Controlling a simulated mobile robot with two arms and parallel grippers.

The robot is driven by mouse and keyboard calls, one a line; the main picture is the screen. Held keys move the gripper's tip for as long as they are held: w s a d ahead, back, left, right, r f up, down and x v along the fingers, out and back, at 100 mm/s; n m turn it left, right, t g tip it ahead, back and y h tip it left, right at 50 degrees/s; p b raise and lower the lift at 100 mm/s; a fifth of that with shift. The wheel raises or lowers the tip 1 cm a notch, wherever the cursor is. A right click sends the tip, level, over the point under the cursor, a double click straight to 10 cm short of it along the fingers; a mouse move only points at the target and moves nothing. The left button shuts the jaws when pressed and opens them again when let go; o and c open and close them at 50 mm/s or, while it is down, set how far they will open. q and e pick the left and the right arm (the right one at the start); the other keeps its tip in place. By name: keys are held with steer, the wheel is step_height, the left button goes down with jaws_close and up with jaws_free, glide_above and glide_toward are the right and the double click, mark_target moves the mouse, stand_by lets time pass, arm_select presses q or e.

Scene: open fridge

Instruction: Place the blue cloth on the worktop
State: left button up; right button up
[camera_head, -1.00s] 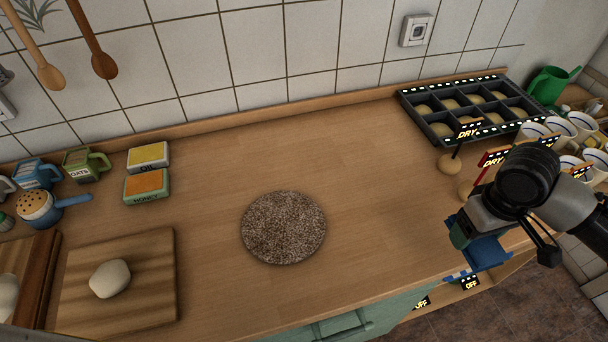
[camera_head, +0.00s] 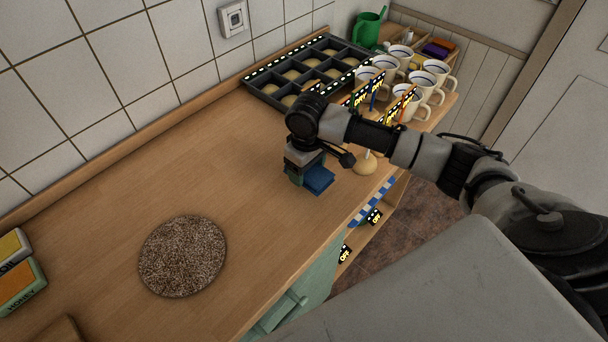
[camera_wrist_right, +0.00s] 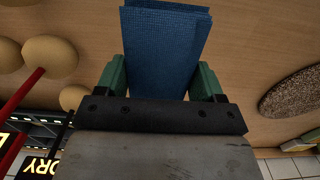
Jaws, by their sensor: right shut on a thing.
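The blue cloth (camera_head: 319,180) is folded and hangs in my right gripper (camera_head: 305,180), over the wooden worktop (camera_head: 130,170) near its front edge. In the right wrist view the cloth (camera_wrist_right: 163,50) sits between the two green fingers of the right gripper (camera_wrist_right: 162,75), which is shut on it. I cannot tell whether the cloth's lower side touches the worktop. My left gripper is not in view.
A round speckled mat (camera_head: 183,256) lies left of the gripper. A dark compartment tray (camera_head: 290,90) with round pieces stands behind, with several white mugs (camera_head: 432,70) to its right. A sign on a round base (camera_head: 365,162) stands close right of the gripper.

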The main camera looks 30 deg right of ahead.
mark_target(305, 178)
steer(key=shift+w+a+f, duration=0.15)
steer(key=shift+w+f, duration=0.05)
steer(key=shift+w, duration=0.1)
steer(key=shift+f, duration=0.25)
steer(key=shift+f+p, duration=0.4)
steer(key=shift+f, duration=1.4)
steer(key=o, duration=0.9)
steer(key=shift+f, duration=0.15)
step_height(305, 178, up, 12)
steer(key=shift+r+b, duration=0.2)
steer(key=shift+b, duration=0.4)
steer(key=shift+s+f, duration=0.1)
